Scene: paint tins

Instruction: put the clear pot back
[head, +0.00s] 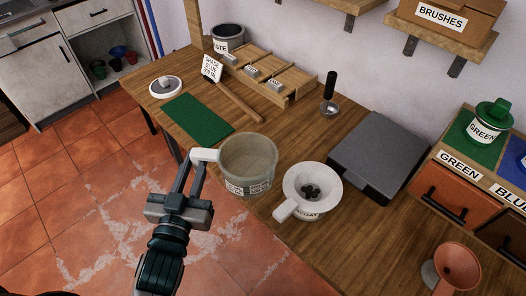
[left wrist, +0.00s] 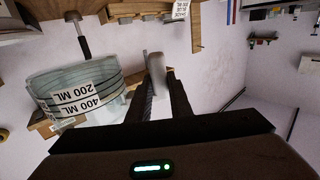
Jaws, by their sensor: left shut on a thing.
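The clear pot (head: 248,158) is a see-through round pot with a white handle and printed measure labels. In the head view it is at the front edge of the wooden table. In the left wrist view the pot (left wrist: 75,88) shows marks of 200 ML and 400 ML. My left gripper (head: 200,163) is shut on its white handle, on the pot's left side. The handle stands between the fingers in the left wrist view (left wrist: 156,75). I cannot tell whether the pot's base touches the table. My right gripper is not in view.
A white pot (head: 306,188) with dark lumps stands close to the right. A green mat (head: 197,118), a wooden rack (head: 268,72) and a waste tin (head: 228,38) are farther back. A copper cup (head: 457,265) is at lower right.

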